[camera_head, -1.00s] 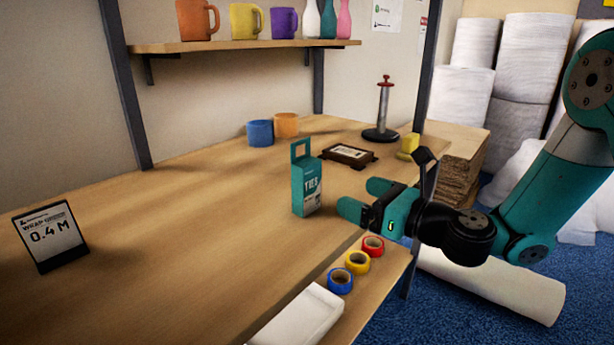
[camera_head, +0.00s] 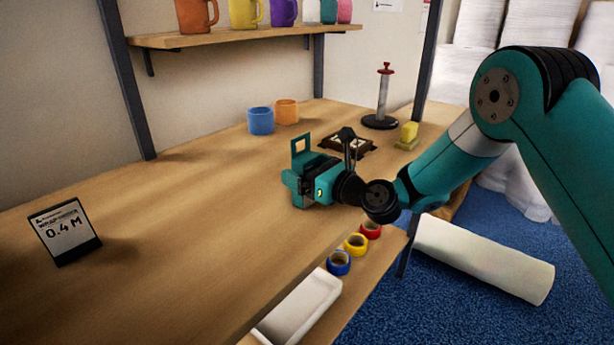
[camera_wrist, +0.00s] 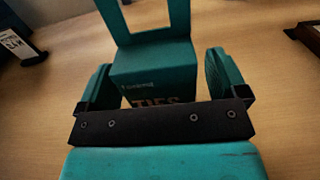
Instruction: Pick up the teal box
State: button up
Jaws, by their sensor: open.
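The teal box (camera_wrist: 153,72), with a hanging loop on top and dark lettering on its front, stands upright on the wooden table. In the wrist view my gripper (camera_wrist: 163,82) is open, with one finger on the left and one on the right of the box. Small gaps seem to show between the fingers and the box sides. The box's lower part is hidden by the gripper body.
Rolls of red (camera_head: 370,230), yellow (camera_head: 356,244) and blue tape (camera_head: 339,262) and a white tray (camera_head: 305,305) line the near edge. A dark framed sign (camera_head: 346,142) lies behind the gripper. A "0.4 M" sign (camera_head: 64,232) stands left. The table's middle left is clear.

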aim_at(306, 157)
jog(key=c, duration=1)
jog(key=shift+c, duration=0.2)
notch_tip(306, 157, up, 20)
jog(key=p, duration=0.3)
